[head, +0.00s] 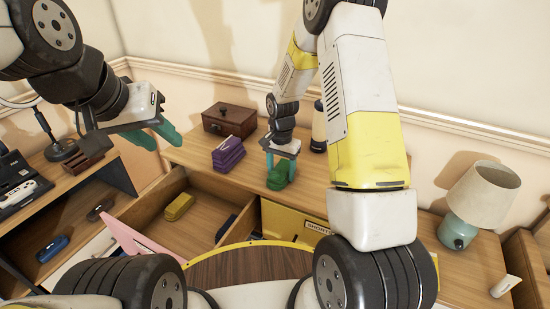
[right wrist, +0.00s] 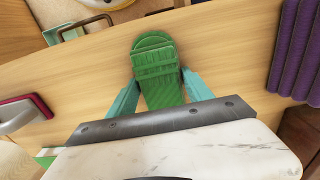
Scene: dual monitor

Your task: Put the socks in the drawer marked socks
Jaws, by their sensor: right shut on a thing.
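A folded green bundle (head: 279,181), which looks like socks, is on the dresser top between the fingers of my right gripper (head: 280,163). My right gripper is shut on it. In the right wrist view the ribbed green bundle (right wrist: 155,60) sits between the teal fingers. An open drawer (head: 150,228) with a pink front (head: 135,238) holds a yellow folded bundle (head: 179,206) and a dark blue one (head: 225,229). The pink front's label is not visible. My left gripper (head: 168,146) is open and empty, above and left of the dresser.
Purple folded bundles (head: 228,154) and a brown box (head: 229,119) stand on the dresser top (head: 195,150). A yellow drawer front (head: 285,222) is marked SHORTS. A lamp (head: 470,210) stands at the right.

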